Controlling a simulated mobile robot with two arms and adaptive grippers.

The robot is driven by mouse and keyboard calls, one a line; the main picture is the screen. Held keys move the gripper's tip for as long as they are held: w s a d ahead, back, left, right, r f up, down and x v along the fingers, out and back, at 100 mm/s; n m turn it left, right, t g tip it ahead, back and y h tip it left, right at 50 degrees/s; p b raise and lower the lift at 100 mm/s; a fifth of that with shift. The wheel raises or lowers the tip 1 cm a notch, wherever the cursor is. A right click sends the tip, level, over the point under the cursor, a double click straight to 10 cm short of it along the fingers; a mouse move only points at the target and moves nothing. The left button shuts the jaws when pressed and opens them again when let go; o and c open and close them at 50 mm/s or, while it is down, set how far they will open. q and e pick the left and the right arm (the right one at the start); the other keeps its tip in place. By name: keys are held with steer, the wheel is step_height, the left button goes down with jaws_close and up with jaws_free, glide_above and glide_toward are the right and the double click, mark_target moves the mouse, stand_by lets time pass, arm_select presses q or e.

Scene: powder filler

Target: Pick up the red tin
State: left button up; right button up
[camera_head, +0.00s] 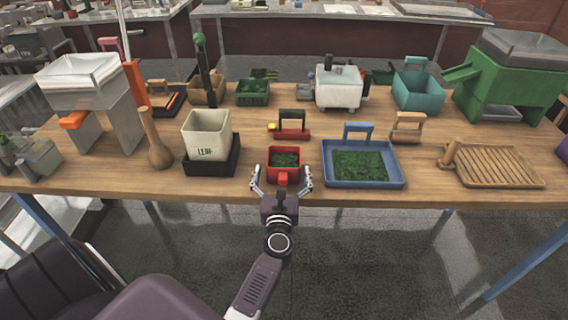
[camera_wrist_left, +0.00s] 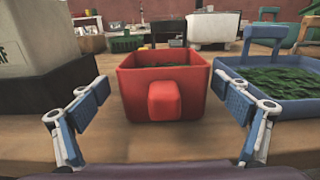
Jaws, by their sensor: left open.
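The red tin (camera_head: 283,178) is a small square open box with dark green leaf inside. It sits upright on the wooden table near its front edge, its red knob facing me. In the left wrist view the red tin (camera_wrist_left: 140,95) is centred ahead. My left gripper (camera_head: 282,180) is open, its fingers on either side of the tin's front. In the wrist view the left gripper (camera_wrist_left: 165,115) shows a gap between each finger and the tin walls. Nothing is held. My right gripper is not seen.
A cream bin marked LEAF (camera_head: 207,133) on a black base (camera_head: 199,168) stands just left of the tin. A blue tray (camera_head: 397,177) with green leaf lies close on the right. A red-based tool with a black handle (camera_head: 292,134) is behind. A wooden pestle (camera_head: 158,153) stands farther left.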

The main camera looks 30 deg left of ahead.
mark_target(284, 158)
arm_select(q)
steer(key=x, duration=0.5)
steer(key=shift+w+d, duration=0.1)
steer(key=shift+w, duration=0.2)
steer(key=shift+s, duration=0.1)
steer(key=shift+c, duration=0.2)
steer(key=c, duration=1.3)
steer(key=shift+r, duration=0.1)
